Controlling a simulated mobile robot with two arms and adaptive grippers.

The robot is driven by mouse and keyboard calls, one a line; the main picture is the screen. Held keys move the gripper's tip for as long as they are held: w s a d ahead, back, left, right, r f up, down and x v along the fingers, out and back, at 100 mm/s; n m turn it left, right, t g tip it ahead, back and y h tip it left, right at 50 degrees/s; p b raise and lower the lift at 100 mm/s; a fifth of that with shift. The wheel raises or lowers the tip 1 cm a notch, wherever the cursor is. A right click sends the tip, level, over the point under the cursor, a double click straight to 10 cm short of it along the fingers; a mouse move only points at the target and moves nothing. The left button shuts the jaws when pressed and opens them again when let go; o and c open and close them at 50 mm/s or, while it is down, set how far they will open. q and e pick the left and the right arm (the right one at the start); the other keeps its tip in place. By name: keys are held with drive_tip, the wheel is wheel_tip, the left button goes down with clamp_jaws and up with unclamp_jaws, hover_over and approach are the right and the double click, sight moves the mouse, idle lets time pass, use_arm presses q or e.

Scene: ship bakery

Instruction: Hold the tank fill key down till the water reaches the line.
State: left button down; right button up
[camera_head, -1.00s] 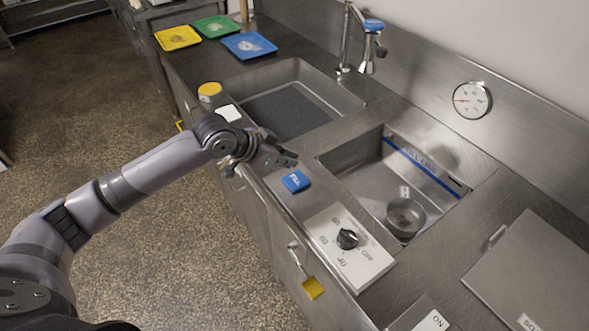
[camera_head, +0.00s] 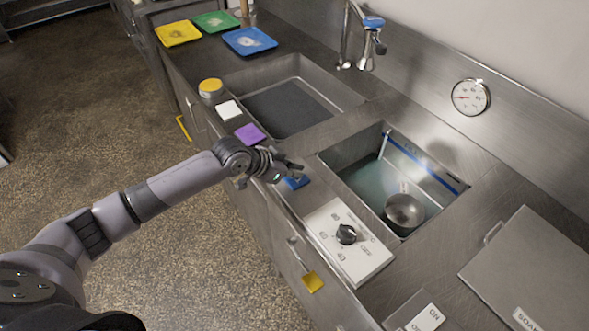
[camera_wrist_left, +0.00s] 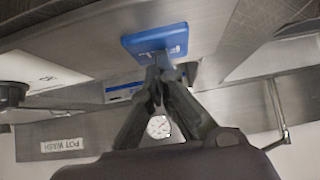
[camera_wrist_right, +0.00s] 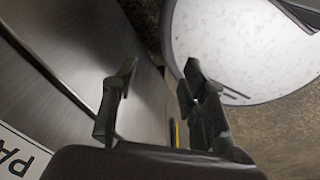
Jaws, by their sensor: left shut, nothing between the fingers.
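The blue fill key (camera_head: 297,183) sits on the counter's front ledge, partly covered by my left gripper. My left gripper (camera_head: 301,168) is shut and empty, its fingertips at the key. In the left wrist view the fingertips (camera_wrist_left: 160,74) meet the edge of the key (camera_wrist_left: 150,40); how far it is pressed I cannot tell. The tank (camera_head: 335,158) holds blue-green water (camera_head: 372,183), with a pale stream at its back left corner. The blue line (camera_head: 430,168) on the back wall is above the water. My right gripper (camera_wrist_right: 155,95) is open and empty, seen only in its wrist view.
A metal pot (camera_head: 404,212) stands in the tank. A white panel with a black dial (camera_head: 346,234) is right of the key; purple (camera_head: 250,133) and white (camera_head: 229,110) pads are left. A gauge (camera_head: 470,97) hangs on the backsplash.

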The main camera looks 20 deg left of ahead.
use_arm(q)
drive_tip(key=shift+s+f, duration=0.25)
drive_tip(key=shift+f, duration=0.3)
drive_tip(key=shift+s+f, duration=0.15)
drive_tip(key=shift+f, duration=0.1)
idle(1.0)
idle(4.5)
drive_tip(key=shift+r+p, duration=0.5)
drive_tip(key=r+p, duration=0.3)
drive_tip(key=r, duration=0.1)
drive_tip(key=shift+w+p, duration=0.35)
drive_tip(key=b+v, duration=0.3)
drive_tip(key=v, duration=0.7)
drive_tip(key=shift+r, duration=0.15)
